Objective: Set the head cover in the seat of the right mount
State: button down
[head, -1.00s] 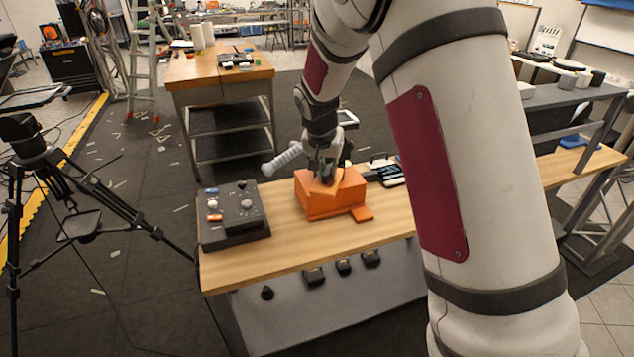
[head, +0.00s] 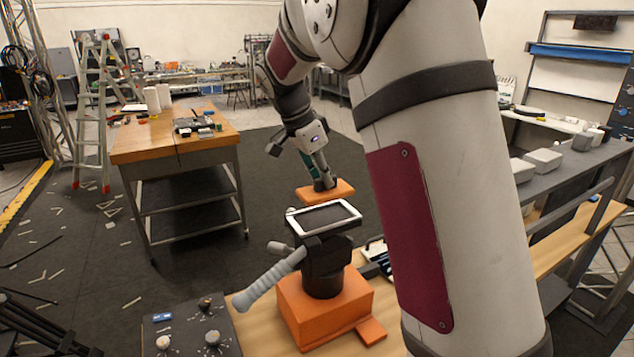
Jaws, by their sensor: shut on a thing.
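My gripper (head: 321,177) is shut on the short black knob on the head cover, a flat orange plate (head: 342,192). The cover looks roughly level. In the picture it lies just above and behind a black mount head (head: 323,262) with a light-rimmed dark flat top (head: 325,217). A gap shows between the cover and that top. The mount head stands on an orange block (head: 330,310), and a grey ribbed handle (head: 268,283) sticks out to its lower left. I cannot tell whether this is the right mount; no second mount shows clearly.
A dark control box (head: 190,330) with knobs sits left of the orange block on the near wooden table (head: 250,318). A small orange tab (head: 371,331) lies at the block's foot. My arm hides the table's right part. Another workbench (head: 175,150) stands behind left.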

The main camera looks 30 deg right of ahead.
aim_at(322, 195)
jog(key=shift+w, duration=0.3)
jog(key=shift+f+b, duration=0.3)
jog(key=shift+f, duration=2.5)
jog(key=shift+f, duration=0.55)
jog(key=c, duration=1.5)
grip_release()
jog(key=v, duration=1.1)
jog(key=shift+a, duration=0.1)
jog(key=shift+a+r, duration=0.15)
jog(key=shift+r, duration=0.3)
